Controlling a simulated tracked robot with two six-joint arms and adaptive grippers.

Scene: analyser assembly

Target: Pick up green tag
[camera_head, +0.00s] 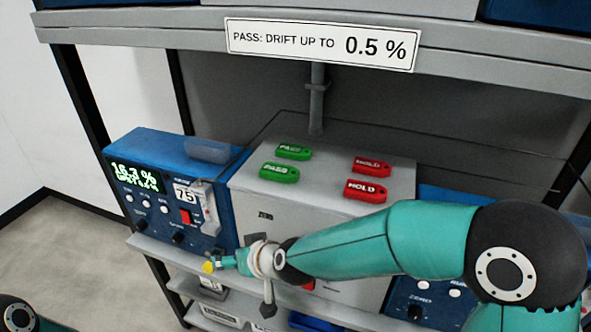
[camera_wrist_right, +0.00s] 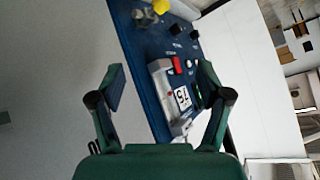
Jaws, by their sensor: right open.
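Two green tags lie flat on top of the grey box, a rear one (camera_head: 293,151) and a nearer one (camera_head: 279,172). Both have pale lettering. Neither shows in the right wrist view. My right gripper (camera_head: 232,262) is low in front of the grey box (camera_head: 262,218) and the left blue analyser, below and apart from the tags. In the right wrist view its two fingers (camera_wrist_right: 163,85) are spread, with nothing between them. The blue analyser panel lies beyond them. My left gripper is out of view.
Two red HOLD tags (camera_head: 372,167) (camera_head: 366,190) lie right of the green ones. The left blue analyser (camera_head: 165,146) shows a lit display and a 75 label. A grey post (camera_head: 317,95) rises behind the tags. A shelf with a PASS sign (camera_head: 322,45) overhangs the back.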

